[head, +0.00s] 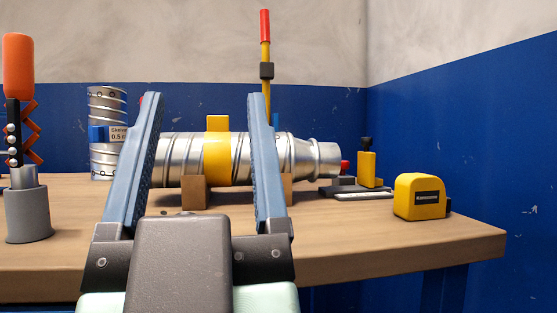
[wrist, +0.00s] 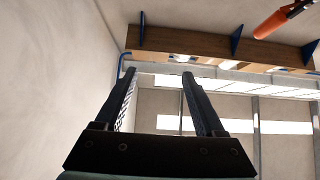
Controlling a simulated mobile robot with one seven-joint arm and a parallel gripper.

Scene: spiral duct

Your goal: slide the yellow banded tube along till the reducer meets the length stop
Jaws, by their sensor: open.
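The silver spiral tube (head: 178,158) with its yellow band (head: 217,160) and upright tab lies level across wooden blocks (head: 194,192) on the bench. Its right end carries the silver reducer (head: 318,158). Just right of it is what looks like the length stop, a yellow upright block (head: 367,168) on a dark base with a red tip facing the reducer; a small gap seems to show. My gripper (head: 204,96) is open and points upward, its fingers overlapping the tube on either side of the band. It looks nearer than the tube. The wrist view shows my empty fingers (wrist: 160,72) and no tube.
A yellow tape measure (head: 419,197) sits right of the stop. A grey cup (head: 27,210) with an orange-handled tool stands at left. Another duct piece (head: 107,160) and a red-topped yellow rod (head: 265,60) stand behind. The bench (head: 330,245) is clear at front right.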

